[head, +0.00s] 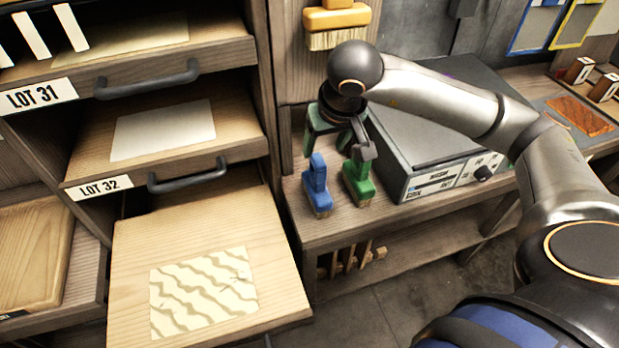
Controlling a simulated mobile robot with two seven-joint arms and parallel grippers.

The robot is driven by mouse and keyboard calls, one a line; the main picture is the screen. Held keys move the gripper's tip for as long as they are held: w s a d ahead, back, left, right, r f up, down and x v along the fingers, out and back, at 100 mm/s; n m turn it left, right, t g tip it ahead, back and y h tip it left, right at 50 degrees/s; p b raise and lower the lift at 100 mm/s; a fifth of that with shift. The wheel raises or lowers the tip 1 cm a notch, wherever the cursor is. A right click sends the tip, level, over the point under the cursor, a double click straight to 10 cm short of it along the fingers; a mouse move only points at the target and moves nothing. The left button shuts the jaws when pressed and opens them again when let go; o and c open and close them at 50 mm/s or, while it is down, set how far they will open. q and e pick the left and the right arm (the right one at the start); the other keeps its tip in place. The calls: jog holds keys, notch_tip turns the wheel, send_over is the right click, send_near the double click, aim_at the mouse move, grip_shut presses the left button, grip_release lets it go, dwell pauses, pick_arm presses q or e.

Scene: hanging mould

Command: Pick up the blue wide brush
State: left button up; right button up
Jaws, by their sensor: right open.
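The blue brush (317,184) stands upright, bristles down, near the left end of the wooden bench (335,232). A green brush (358,178) stands close beside it on the right. My right gripper (337,150) points down above the two brushes, with its fingers spread apart and nothing seen between them. Its left finger is near the top of the blue brush handle and its right finger is near the top of the green brush. I cannot tell whether either finger touches a brush. My left gripper is out of view.
A grey control box (430,135) stands on the bench right of the green brush. A yellow brush (335,22) hangs above. At left, an extended drawer board (210,265) bears a wavy-patterned sheet, below the LOT 32 shelf (150,150). Wooden-handled items sit beneath the bench.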

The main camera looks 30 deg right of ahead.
aim_at(320, 162)
jog(key=x, duration=0.5)
jog(key=shift+s+f, duration=0.15)
jog(key=shift+f, duration=0.15)
jog(key=shift+w+p+x, duration=0.1)
jog(key=shift+p+x, duration=0.2)
jog(key=shift+x, duration=1.15)
jog(key=shift+w+p+x, duration=0.15)
jog(key=shift+p+x, duration=0.15)
jog(key=shift+x, duration=1.1)
jog(key=shift+r, duration=0.1)
grip_shut()
